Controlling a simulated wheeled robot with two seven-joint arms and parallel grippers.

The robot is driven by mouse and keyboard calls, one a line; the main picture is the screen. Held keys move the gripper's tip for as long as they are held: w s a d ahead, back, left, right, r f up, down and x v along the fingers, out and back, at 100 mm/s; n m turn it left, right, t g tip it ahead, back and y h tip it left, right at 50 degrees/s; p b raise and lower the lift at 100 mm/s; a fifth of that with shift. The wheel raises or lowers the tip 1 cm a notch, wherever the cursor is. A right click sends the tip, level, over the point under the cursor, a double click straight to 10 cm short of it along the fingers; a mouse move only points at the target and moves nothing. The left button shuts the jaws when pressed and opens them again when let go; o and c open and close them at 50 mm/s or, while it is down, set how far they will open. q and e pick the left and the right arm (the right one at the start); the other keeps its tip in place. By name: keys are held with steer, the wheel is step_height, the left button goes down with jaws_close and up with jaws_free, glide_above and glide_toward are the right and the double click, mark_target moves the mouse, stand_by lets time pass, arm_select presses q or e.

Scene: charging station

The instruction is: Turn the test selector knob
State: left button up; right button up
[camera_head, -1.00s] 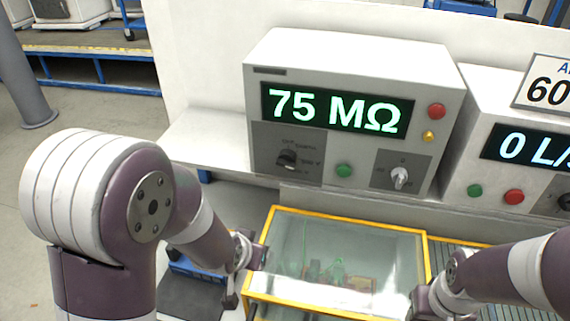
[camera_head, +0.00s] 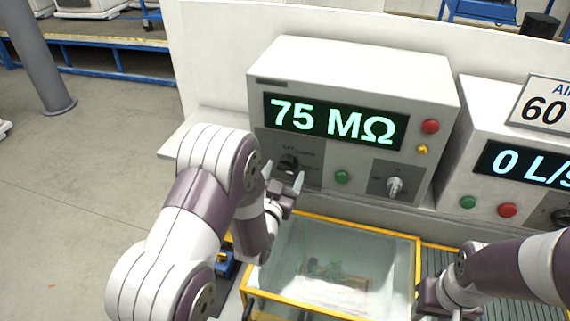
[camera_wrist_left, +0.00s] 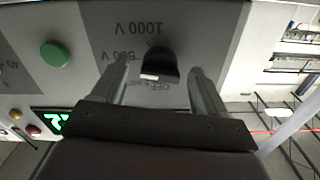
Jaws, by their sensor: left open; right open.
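The test selector knob is a black knob (camera_head: 289,163) on a dark grey panel at the lower left of the tester (camera_head: 350,62), whose display reads 75 MΩ. My left gripper (camera_head: 284,183) is open just in front of and below the knob. In the left wrist view the knob (camera_wrist_left: 158,65) shows between the two open fingers (camera_wrist_left: 160,85), with a gap on both sides.
A green button (camera_head: 342,177) sits right of the knob, and a second, silver knob (camera_head: 395,186) further right. Red (camera_head: 431,126) and amber (camera_head: 422,149) buttons are above. A yellow-framed clear box (camera_head: 330,235) lies below. A second unit (camera_head: 483,120) stands at right.

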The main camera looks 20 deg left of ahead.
arm_select(q)
steer(key=shift+w, duration=0.7)
steer(key=c, duration=1)
steer(key=shift+o, duration=0.2)
